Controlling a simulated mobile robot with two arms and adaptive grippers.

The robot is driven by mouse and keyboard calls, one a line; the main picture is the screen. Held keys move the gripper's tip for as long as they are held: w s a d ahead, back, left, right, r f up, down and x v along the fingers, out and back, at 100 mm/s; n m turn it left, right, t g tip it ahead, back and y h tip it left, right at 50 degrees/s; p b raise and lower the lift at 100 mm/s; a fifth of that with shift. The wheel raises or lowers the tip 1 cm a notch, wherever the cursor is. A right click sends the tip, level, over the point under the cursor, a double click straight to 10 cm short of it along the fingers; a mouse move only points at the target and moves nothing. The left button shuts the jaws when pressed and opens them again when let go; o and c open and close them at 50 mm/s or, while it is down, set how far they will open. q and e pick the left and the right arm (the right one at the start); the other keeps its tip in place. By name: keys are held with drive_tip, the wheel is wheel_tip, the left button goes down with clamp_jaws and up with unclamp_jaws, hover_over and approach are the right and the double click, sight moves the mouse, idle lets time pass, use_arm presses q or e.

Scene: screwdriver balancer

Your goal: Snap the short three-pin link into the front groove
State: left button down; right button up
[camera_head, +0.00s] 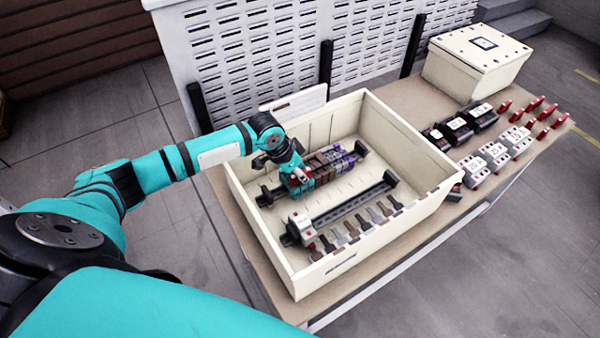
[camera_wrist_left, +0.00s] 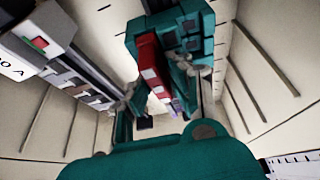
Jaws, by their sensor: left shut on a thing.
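My left gripper (camera_head: 288,166) is inside the large cream box, low over the near end of the row of terminal blocks (camera_head: 325,168). In the left wrist view a narrow red piece with pale patches (camera_wrist_left: 150,68), which looks like the short link, sits in front of the gripper against the teal blocks (camera_wrist_left: 188,32). The gripper is shut on it. Its pins and the front groove are hidden or too small to make out. My right gripper is not in view.
The cream box (camera_head: 285,264) has high walls close around the gripper. A second rail (camera_head: 350,207) with a white breaker (camera_head: 302,228) and several small levers lie nearer the front. Black and white breakers (camera_head: 492,157), red pieces (camera_head: 532,104) and a lidded box (camera_head: 472,65) stand right.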

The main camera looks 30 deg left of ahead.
use_arm(q)
drive_tip(key=shift+s+f, duration=0.2)
drive_tip(key=shift+f, duration=0.3)
drive_tip(key=shift+s+f, duration=0.2)
drive_tip(key=shift+f, duration=0.3)
drive_tip(key=shift+d, duration=0.1)
idle(0.4)
drive_tip(key=c, duration=1.4)
unclamp_jaws()
drive_tip(key=o, duration=0.4)
drive_tip(key=shift+w+f, duration=0.15)
drive_tip(key=shift+r, duration=0.2)
drive_tip(key=v, duration=1.2)
drive_tip(key=shift+w+r, duration=0.25)
drive_tip(key=shift+w, duration=0.1)
